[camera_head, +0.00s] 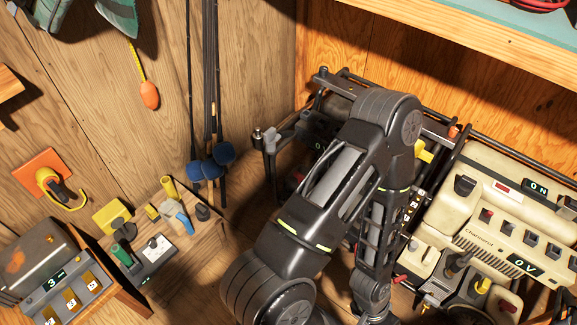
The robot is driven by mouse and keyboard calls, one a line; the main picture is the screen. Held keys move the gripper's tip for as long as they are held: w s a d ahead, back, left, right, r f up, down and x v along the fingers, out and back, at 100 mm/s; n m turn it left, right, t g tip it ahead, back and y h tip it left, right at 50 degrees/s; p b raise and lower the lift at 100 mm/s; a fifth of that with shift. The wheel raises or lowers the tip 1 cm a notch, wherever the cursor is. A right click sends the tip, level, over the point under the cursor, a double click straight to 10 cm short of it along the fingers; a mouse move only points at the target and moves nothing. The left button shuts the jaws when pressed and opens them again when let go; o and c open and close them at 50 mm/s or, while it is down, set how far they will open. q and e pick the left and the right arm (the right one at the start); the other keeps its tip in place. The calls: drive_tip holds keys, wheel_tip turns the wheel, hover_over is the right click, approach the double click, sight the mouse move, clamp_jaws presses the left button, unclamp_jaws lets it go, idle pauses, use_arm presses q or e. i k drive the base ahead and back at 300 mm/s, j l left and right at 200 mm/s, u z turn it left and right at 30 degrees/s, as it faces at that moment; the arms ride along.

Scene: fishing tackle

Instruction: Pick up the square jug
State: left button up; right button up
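I cannot make out a square jug in this view. One of my arms (330,190) rises from the bottom, bends at its elbow near the top middle, and folds back down toward the lower edge. It covers much of the middle of the view. The end of this arm lies at or below the bottom edge, so no gripper fingers show. My other arm is not seen. What lies behind the arm is hidden.
A cream machine (482,215) with switches and lit displays fills the right, inside a dark tube frame (500,150). A wooden shelf (480,40) overhangs it. Fishing rods (209,90) stand at the wall. Small tools and a control box (70,295) sit lower left.

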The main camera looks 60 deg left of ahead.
sight(179, 221)
drive_tip(key=u, duration=3.1)
